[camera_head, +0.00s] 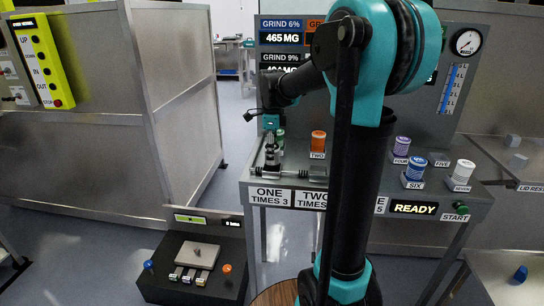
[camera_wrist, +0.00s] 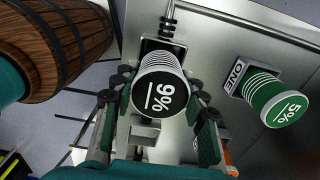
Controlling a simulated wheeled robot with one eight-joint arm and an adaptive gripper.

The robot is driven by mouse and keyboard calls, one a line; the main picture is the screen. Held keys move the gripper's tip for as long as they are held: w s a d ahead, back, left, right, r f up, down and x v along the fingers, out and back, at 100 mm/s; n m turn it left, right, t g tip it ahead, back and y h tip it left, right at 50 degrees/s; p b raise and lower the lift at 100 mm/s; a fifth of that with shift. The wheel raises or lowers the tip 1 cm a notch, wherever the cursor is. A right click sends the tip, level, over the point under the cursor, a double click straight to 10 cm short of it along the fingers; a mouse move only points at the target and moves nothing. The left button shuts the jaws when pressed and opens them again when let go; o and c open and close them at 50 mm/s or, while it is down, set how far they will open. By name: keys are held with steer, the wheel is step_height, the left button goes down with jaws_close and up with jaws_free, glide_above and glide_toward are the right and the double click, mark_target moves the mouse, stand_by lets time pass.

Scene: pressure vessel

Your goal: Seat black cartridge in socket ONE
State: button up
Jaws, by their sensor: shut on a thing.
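The black cartridge (camera_wrist: 160,92), with ribbed pale sides and a white percent label on its end, is between the fingers of my gripper (camera_wrist: 161,101) in the wrist view. My gripper is shut on it. A dark square fitting (camera_wrist: 151,47) shows just behind the cartridge; whether the two touch is hidden. A plate labelled ONE (camera_wrist: 237,72) is to the right, with a green 5% cartridge (camera_wrist: 284,104) at it. In the head view, my gripper (camera_head: 270,143) is low over the bench's left end, above the ONE TIMES 3 sign (camera_head: 270,196). The cartridge is hard to make out there.
An orange-topped cartridge (camera_head: 318,141) stands at TWO. Purple (camera_head: 402,147), blue (camera_head: 415,170) and white (camera_head: 463,171) cartridges stand to the right. A spring-like rod (camera_head: 300,173) lies along the bench front. A wooden barrel (camera_wrist: 55,50) is at upper left in the wrist view.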

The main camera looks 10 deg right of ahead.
steer(key=shift+f, duration=0.6)
steer(key=o, duration=1.4)
steer(key=shift+f, duration=0.1)
step_height(320, 180, up, 12)
steer(key=shift+r, duration=0.15)
